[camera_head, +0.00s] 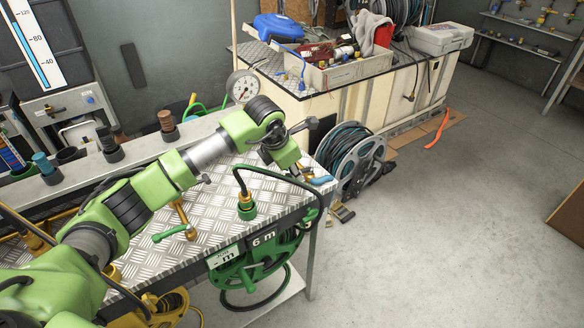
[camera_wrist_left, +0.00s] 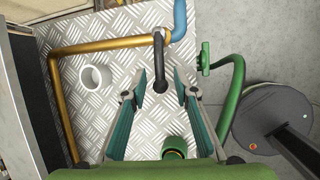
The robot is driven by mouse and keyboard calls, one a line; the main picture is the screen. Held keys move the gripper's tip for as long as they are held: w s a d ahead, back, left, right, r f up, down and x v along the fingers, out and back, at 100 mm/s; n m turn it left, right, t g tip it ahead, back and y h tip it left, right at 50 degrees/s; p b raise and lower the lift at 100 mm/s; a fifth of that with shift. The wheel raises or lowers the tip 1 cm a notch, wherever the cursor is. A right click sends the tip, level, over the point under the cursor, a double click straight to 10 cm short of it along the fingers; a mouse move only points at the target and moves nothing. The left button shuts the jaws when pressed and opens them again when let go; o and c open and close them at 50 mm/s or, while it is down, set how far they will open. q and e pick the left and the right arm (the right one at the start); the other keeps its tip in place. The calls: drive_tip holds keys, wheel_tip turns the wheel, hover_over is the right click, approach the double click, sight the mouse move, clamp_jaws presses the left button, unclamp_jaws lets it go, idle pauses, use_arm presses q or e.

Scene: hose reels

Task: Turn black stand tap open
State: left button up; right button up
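The black tap handle (camera_wrist_left: 160,66), a dark bar with a rounded end, shows in the left wrist view, beside the bend where a brass pipe (camera_wrist_left: 100,46) meets a blue pipe (camera_wrist_left: 179,18). My left gripper (camera_wrist_left: 160,76) is open. Its two teal-and-grey fingers stand on either side of the handle, with a visible gap to each. I cannot tell whether their tips reach down to its height. In the head view my green left arm reaches over the metal bench and its wrist hides most of the tap. My right gripper is in neither view.
A green valve handle (camera_wrist_left: 205,58) stands close right of the fingers, with a green hose. A white ring (camera_wrist_left: 97,78) lies left. On the bench, a green tap (camera_head: 175,232) and black hose (camera_head: 237,172) stand nearby. The floor (camera_head: 430,220) at right is clear.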

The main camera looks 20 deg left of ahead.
use_arm(q)
drive_tip(key=shift+w+f, duration=0.1)
drive_tip(key=shift+f, duration=0.05)
drive_tip(key=shift+c, duration=0.4)
clamp_jaws()
drive_tip(key=shift+f, duration=0.15)
